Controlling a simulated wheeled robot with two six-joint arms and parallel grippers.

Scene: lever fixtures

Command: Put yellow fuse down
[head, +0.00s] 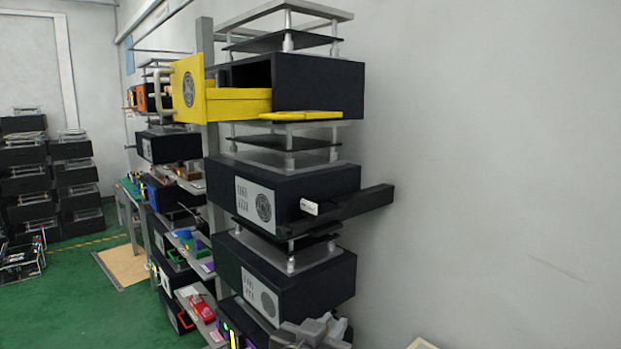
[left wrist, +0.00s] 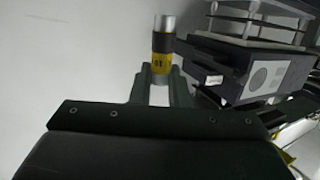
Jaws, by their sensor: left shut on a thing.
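The yellow fuse (left wrist: 162,60) is a small upright cylinder with a silver cap, a dark upper band and a yellow band with black marks. In the left wrist view my left gripper (left wrist: 161,82) is shut on its lower part, and the fuse sticks up past the fingertips. I cannot make out the fuse in the head view. My right gripper is not in view.
A rack of dark units (head: 300,275) stands against the wall, with a yellow open drawer (head: 240,103) high up. A dark bar (head: 345,202) juts out to the right at mid height. Stacked dark boxes (head: 75,172) stand far left. The wall at right is bare.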

